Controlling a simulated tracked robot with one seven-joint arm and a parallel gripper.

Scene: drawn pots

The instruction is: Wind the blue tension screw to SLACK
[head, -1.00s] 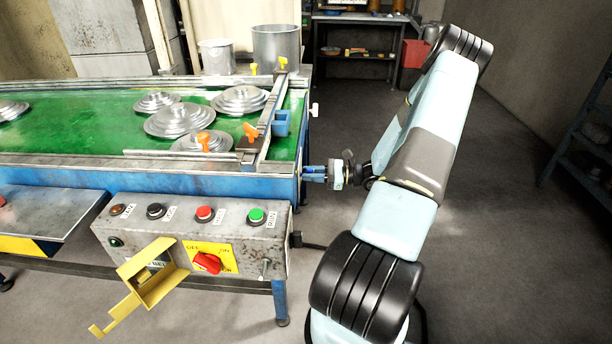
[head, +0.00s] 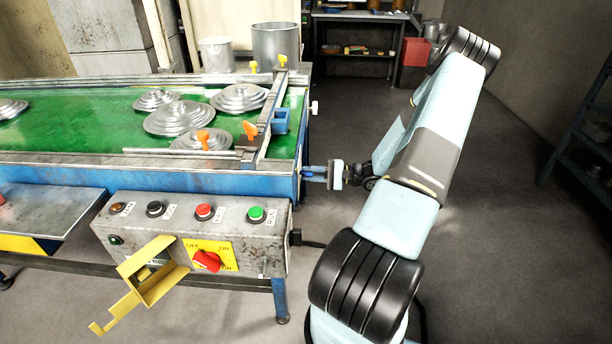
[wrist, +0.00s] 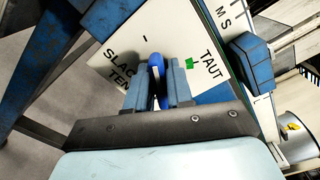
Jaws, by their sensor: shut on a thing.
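The blue tension screw (wrist: 156,62) stands in front of a white plate (wrist: 125,62) in the wrist view. The plate reads SLACK at left and TAUT at right, with a green mark beside TAUT and a short black tick between the words. My gripper (wrist: 158,88) is shut on the blue screw, one finger on each side, the screw's rounded blue end showing between them. In the head view my gripper (head: 316,173) is at the right end of the conveyor's blue side; the screw is too small to make out there.
The green conveyor belt (head: 70,128) carries several metal lids. A control box (head: 190,225) with buttons, a red switch and an open yellow cover stands at its front. A blue block (wrist: 250,55) sits right of the plate.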

